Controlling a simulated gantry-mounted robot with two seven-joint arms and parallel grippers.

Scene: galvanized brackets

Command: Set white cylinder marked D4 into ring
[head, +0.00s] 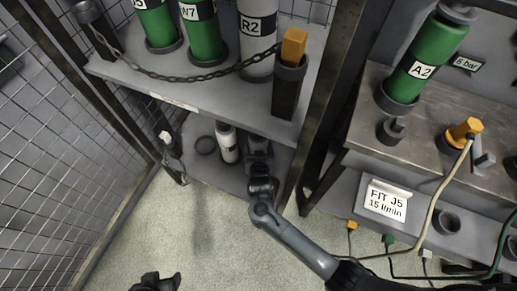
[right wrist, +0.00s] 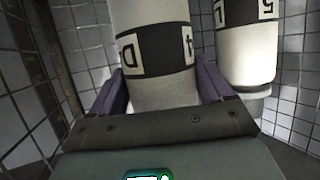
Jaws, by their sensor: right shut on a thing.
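The white cylinder marked D4 (right wrist: 165,92) stands between the purple fingers of my right gripper (right wrist: 163,90), which is shut on it. In the head view my right gripper (head: 258,150) is at the lower shelf. A white cylinder with a dark band (head: 228,143) shows just left of it; its mark is too small to read there.
A second white banded cylinder (right wrist: 248,50) stands close right of D4 in the wrist view. The upper shelf (head: 190,92) overhangs, with a chain (head: 190,73) across its cylinders. A steel post (head: 325,90) stands right of my right gripper. Wire mesh (head: 60,150) closes the left side.

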